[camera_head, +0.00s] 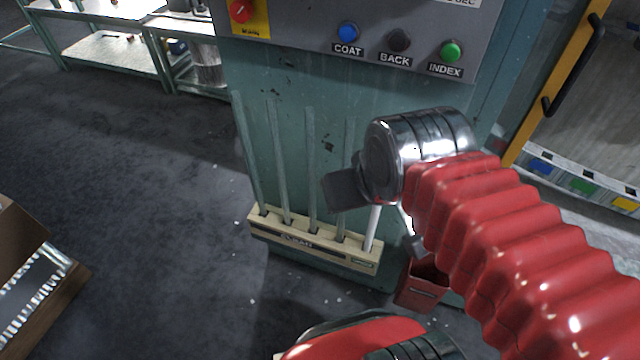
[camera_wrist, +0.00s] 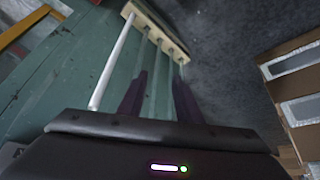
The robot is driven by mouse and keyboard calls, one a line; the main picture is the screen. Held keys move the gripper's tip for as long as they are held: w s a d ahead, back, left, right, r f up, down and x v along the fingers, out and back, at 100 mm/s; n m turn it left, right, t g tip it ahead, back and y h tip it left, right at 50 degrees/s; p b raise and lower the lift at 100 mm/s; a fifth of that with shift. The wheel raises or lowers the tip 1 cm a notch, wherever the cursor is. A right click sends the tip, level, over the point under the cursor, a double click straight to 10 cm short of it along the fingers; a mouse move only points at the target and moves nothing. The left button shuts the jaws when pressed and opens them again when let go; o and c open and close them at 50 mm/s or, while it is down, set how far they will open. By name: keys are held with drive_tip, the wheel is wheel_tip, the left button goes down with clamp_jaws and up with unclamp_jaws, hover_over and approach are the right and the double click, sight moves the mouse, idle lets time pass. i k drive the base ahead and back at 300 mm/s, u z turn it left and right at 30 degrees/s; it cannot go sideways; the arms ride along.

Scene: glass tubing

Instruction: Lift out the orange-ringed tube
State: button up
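A pale wooden rack (camera_head: 300,237) stands at the foot of the green machine and holds several upright tubes. Most are thin, greenish clear tubes (camera_head: 277,165); the one at the right end is a white tube (camera_head: 373,228), its upper part hidden behind my wrist. I see no orange ring on any tube. In the wrist view the rack (camera_wrist: 143,17) is at the top and the white tube (camera_wrist: 112,66) runs left of both fingers. My gripper (camera_wrist: 160,76) is open, with clear tubes showing between and beyond its fingers; whether any lies within its grasp I cannot tell.
The green machine (camera_head: 300,75) stands close behind the rack. A red bin (camera_head: 422,287) is right of the rack. A cardboard box (camera_head: 40,275) with glassware lies at left on open grey floor. Benches (camera_head: 115,55) stand at the back left.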

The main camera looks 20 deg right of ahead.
sight(309, 111)
drive_tip(key=u, duration=0.55)
drive_tip(key=k, duration=1.35)
drive_tip(key=u, duration=0.85)
drive_tip(key=i, duration=1.65)
drive_tip(key=z, duration=0.4)
